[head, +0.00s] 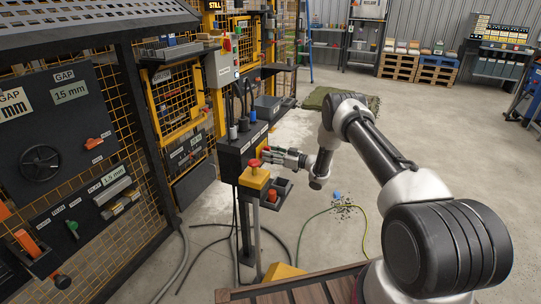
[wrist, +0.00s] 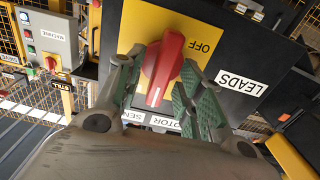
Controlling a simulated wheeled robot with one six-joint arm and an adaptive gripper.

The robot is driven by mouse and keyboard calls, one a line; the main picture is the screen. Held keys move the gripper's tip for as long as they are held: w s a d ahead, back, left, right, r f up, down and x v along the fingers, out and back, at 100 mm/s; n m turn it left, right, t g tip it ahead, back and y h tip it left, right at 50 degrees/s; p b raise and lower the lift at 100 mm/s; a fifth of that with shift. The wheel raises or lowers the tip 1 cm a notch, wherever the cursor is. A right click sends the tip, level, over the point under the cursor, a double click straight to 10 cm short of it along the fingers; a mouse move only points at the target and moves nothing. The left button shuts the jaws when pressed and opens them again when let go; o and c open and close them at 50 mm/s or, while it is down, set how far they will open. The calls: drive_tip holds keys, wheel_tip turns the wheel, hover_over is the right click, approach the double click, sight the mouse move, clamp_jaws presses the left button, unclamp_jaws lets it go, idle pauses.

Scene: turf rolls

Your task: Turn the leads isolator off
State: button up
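The leads isolator is a red rotary handle (wrist: 170,66) on a yellow plate (wrist: 205,28) marked OFF, on a dark box with a LEADS label (wrist: 242,81). The handle's white-marked end points down in the wrist view, away from the OFF lettering. My gripper (wrist: 160,85) is open, with one green-padded finger on each side of the handle. A gap shows at the left finger; whether the right finger touches cannot be told. In the head view my gripper (head: 271,154) is at the dark control box (head: 232,158), and the handle is not clearly visible.
A yellow box (head: 255,181) with a red mushroom button stands just below my gripper, beside a small dark tray (head: 280,190). A grey MACHINE box (head: 222,68) is above. Cables (head: 365,232) lie on the floor. Open floor lies right of the stand.

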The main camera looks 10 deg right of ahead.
clamp_jaws()
drive_tip(key=shift+n, duration=0.3)
drive_tip(key=shift+s+a+f+n, duration=0.1)
drive_tip(key=shift+f+n, duration=0.05)
drive_tip(key=shift+n, duration=2.7)
drive_tip(key=shift+s+a+f+n, duration=0.1)
drive_tip(key=shift+s+f+n, duration=0.1)
drive_tip(key=shift+n, duration=2.7)
drive_tip(key=shift+s+f+n, duration=0.1)
drive_tip(key=shift+f+n, duration=0.05)
drive_tip(key=shift+n, duration=2.7)
unclamp_jaws()
